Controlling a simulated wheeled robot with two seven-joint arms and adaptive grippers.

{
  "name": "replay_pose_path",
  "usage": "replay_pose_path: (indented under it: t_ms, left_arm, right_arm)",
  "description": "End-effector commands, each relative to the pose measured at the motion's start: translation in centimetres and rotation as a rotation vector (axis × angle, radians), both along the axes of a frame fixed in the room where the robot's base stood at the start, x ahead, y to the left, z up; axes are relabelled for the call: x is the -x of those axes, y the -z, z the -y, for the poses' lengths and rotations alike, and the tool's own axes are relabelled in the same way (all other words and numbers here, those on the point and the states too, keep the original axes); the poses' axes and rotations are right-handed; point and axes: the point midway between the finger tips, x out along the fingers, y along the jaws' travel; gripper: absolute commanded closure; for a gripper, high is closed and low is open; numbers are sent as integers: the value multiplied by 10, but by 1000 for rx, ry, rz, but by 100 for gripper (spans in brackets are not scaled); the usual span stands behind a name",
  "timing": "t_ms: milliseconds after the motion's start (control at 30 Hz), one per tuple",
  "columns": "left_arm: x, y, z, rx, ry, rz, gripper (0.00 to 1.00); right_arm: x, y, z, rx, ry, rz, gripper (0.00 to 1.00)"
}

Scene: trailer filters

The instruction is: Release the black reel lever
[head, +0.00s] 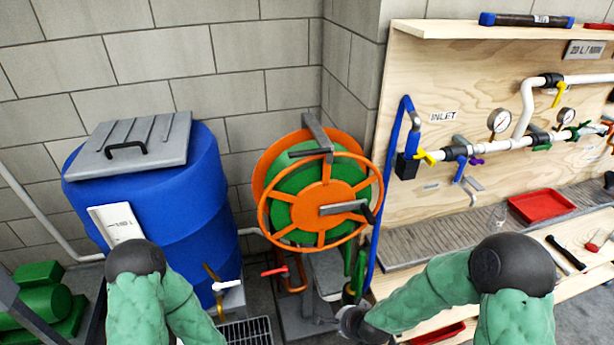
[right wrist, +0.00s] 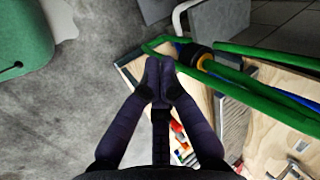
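The hose reel (head: 325,195) has orange spoked discs and a green hose wound inside. A short black lever (head: 308,153) sits at its top, by the grey frame arm. A crank with a grey arm (head: 343,208) and a dark knob is on the reel's front. My right gripper (head: 345,322) is low in front of the reel base, well below the lever. In the right wrist view its fingertips (right wrist: 159,68) are together with nothing seen between them. The lever is not in the right wrist view. My left gripper is out of view; only its arm shows.
A blue barrel (head: 175,190) with a grey lid stands left of the reel. A plywood pipe board (head: 440,80) and slatted bench (head: 430,235) are at right. Green hose (right wrist: 265,112) and blue hose (head: 378,220) hang near my right gripper. A red-handled valve (head: 274,271) is below the reel.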

Motion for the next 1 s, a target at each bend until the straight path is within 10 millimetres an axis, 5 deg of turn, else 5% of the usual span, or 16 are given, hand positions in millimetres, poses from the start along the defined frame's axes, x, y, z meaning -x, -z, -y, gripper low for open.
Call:
replay_pose_path:
  t_ms: [200,500,1000]
  left_arm:
    - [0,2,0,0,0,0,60]
    - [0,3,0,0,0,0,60]
    - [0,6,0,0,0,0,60]
  right_arm:
    - [-40,-65,-12,-162,249,103,100]
    - [-74,-161,-32,-478,554,208,100]
    - [-80,-326,-63,-1185,930,233,100]
